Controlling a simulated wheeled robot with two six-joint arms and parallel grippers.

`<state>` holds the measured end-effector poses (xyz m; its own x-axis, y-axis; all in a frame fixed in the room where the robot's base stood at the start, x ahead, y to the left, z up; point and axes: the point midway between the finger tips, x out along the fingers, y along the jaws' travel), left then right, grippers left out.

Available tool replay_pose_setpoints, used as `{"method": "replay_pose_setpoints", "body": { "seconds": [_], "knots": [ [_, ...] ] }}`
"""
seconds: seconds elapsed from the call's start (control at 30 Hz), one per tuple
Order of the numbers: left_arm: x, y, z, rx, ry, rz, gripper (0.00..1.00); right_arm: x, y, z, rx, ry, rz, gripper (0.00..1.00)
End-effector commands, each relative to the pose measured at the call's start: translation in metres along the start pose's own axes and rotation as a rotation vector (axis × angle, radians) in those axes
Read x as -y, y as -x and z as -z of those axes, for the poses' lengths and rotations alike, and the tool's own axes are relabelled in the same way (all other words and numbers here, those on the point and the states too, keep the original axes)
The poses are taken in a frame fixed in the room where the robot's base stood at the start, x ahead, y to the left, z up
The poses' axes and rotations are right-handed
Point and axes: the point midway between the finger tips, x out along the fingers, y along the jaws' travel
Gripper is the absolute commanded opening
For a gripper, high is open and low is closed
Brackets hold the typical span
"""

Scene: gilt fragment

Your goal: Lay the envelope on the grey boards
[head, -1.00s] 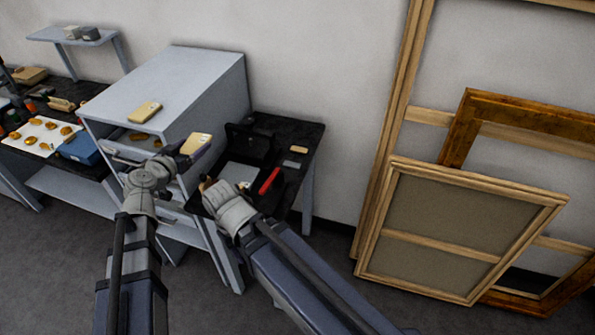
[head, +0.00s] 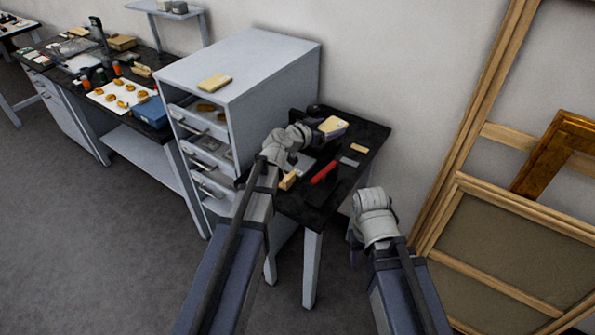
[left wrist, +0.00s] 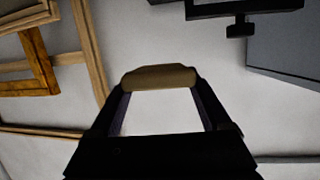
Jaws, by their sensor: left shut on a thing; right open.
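A small tan packet, apparently the envelope (head: 334,125), is held up over the black-topped table (head: 365,140). My left gripper (head: 322,131) is shut on it; in the left wrist view its brown edge (left wrist: 160,76) spans the fingertips. A flat grey sheet, perhaps the grey boards (head: 306,165), lies on that table below, partly hidden by my left arm. My right gripper (head: 360,218) is open and appears empty, off the table's front right corner; its fingers are mostly hidden.
A red tool (head: 324,172), a tan block (head: 288,180) and a small grey piece (head: 349,161) lie on the table. The grey cabinet (head: 260,80) stands left, with another tan packet (head: 214,82) on top. Wooden frames (head: 500,195) lean at right.

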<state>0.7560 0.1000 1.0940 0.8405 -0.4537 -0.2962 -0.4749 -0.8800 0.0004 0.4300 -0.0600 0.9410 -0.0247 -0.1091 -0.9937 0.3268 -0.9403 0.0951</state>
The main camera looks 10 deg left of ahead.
Motion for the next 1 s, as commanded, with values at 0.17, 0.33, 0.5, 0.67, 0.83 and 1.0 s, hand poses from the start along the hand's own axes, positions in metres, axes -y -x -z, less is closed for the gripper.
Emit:
{"method": "replay_pose_setpoints", "body": {
  "seconds": [0.17,0.33,0.5,0.67,0.83,1.0],
  "knots": [
    [0.078,-0.004,-0.050,0.000,0.025,0.083,0.29,0.005,-0.049,0.003,0.000,-0.001,0.000,0.50],
    [0.118,0.003,-0.069,-0.001,0.040,0.127,0.29,0.006,-0.065,0.004,0.000,-0.001,0.000,0.50],
    [0.131,0.007,-0.073,-0.001,0.044,0.141,0.29,0.006,-0.068,0.004,0.000,-0.001,0.000,0.50],
    [0.131,0.006,-0.075,-0.001,0.044,0.141,0.29,0.007,-0.070,0.004,0.000,-0.001,0.000,0.50],
    [0.131,0.001,-0.092,-0.001,0.044,0.141,0.29,0.008,-0.088,0.005,0.000,-0.001,0.000,0.50],
    [0.131,-0.007,-0.119,-0.001,0.043,0.141,0.29,0.011,-0.115,0.007,0.000,-0.001,0.000,0.50]
  ]
}}
